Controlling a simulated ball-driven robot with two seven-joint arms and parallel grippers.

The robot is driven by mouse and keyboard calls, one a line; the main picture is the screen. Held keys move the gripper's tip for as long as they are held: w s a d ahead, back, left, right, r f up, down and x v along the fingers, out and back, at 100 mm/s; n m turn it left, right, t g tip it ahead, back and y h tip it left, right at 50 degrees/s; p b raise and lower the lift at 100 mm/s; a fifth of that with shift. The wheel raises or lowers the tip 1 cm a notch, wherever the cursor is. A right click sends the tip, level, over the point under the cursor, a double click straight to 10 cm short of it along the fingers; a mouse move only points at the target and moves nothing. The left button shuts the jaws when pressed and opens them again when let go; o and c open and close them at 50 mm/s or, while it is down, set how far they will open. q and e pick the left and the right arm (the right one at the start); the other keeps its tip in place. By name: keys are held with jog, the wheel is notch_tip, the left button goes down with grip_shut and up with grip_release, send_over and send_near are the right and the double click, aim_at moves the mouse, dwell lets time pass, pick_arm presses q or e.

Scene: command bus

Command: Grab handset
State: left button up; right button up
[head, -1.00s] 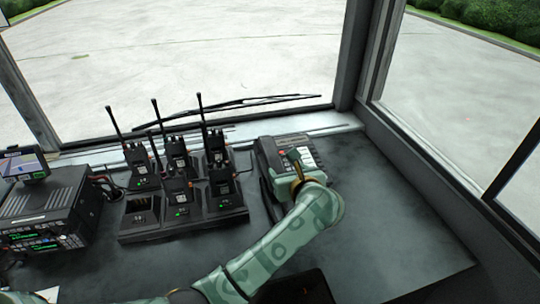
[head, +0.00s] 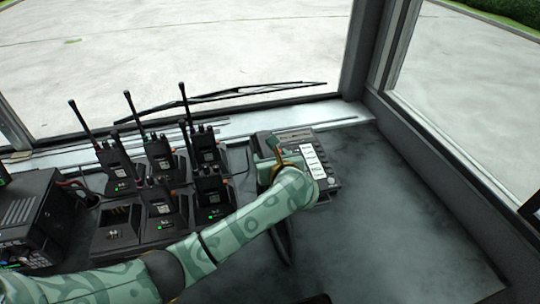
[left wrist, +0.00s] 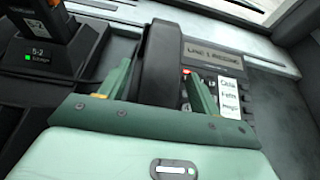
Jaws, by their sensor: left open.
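A dark desk phone (head: 328,178) with a keypad and white label strips sits on the console at the right. Its black handset (left wrist: 160,62) lies along the phone's left side in the left wrist view. My left gripper (head: 268,152) is open over the phone's left part. In the left wrist view its two green fingers (left wrist: 160,82) stand on either side of the handset, with no clear grip on it. In the head view my gripper and forearm hide most of the handset. My right gripper is not in view.
A charger rack (head: 115,228) with several upright radios stands left of the phone, its antennas rising near my left arm. A black radio unit (head: 30,215) is at the far left. The console right of the phone is clear, up to the window frame.

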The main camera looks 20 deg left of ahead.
pick_arm(q)
jog(key=shift+s+d+r, duration=0.1)
jog(key=shift+s+r, duration=0.1)
jog(key=shift+s, duration=0.05)
jog(key=shift+s+r, duration=0.1)
jog(key=c, duration=1.2)
jog(key=shift+o, duration=0.2)
